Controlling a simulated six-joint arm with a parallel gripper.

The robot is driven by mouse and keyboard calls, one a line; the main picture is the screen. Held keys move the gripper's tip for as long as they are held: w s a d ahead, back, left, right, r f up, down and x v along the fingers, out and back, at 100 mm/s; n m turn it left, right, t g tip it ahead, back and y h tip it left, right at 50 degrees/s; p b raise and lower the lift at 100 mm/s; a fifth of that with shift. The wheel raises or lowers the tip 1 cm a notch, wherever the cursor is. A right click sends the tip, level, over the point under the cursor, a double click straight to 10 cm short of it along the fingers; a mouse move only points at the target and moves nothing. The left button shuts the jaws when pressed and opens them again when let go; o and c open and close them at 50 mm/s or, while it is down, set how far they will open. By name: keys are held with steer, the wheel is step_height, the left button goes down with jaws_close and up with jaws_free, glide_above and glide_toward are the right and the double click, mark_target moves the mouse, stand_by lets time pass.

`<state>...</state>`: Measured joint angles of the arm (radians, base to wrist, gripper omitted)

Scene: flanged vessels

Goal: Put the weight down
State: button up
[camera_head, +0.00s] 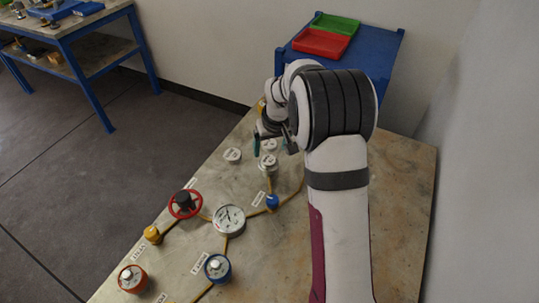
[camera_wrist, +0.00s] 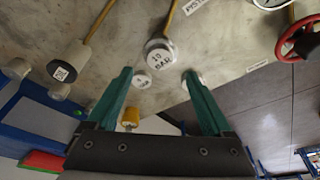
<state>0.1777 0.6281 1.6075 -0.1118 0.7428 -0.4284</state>
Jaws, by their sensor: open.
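Several short white weights stand on the worktop. In the head view, one weight (camera_head: 232,154) stands to the left of my gripper, and another (camera_head: 268,162) stands just in front of it with a third (camera_head: 269,145) behind. In the wrist view, the weight marked "10 BAR" (camera_wrist: 159,56) lies beyond my fingertips. A smaller white weight (camera_wrist: 142,80) shows between the teal fingers of my gripper (camera_wrist: 157,73), near the left one. Another white one (camera_wrist: 191,77) is partly hidden by the right fingertip. My gripper is open, and no weight is visibly held.
A pressure gauge (camera_head: 229,219), a red handwheel (camera_head: 186,204), a blue fitting (camera_head: 217,267) and an orange-red fitting (camera_head: 132,278) stand on the worktop (camera_head: 400,205), joined by hoses. A blue stand behind carries a red tray (camera_head: 320,43) and a green tray (camera_head: 336,24).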

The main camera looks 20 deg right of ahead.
steer(key=s+a+r+m+g, duration=0.1)
steer(key=s+a+r, duration=0.2)
steer(key=s+r, duration=0.4)
steer(key=s+a+r+m, duration=0.1)
steer(key=s+a+r, duration=0.25)
steer(key=s, duration=0.45)
steer(key=s+a+m+g+y, duration=0.1)
steer(key=s+a, duration=0.1)
steer(key=s, duration=0.8)
steer(key=s+a+m+g, duration=0.1)
steer(key=s+a+m, duration=0.1)
steer(key=s, duration=0.9)
steer(key=shift+s+a+f+m+y, duration=0.25)
steer(key=shift+a+f+m+y, duration=0.05)
steer(key=shift+a+y, duration=0.1)
steer(key=shift+o, duration=0.2)
steer(key=shift+o, duration=0.9)
steer(key=shift+w, duration=0.1)
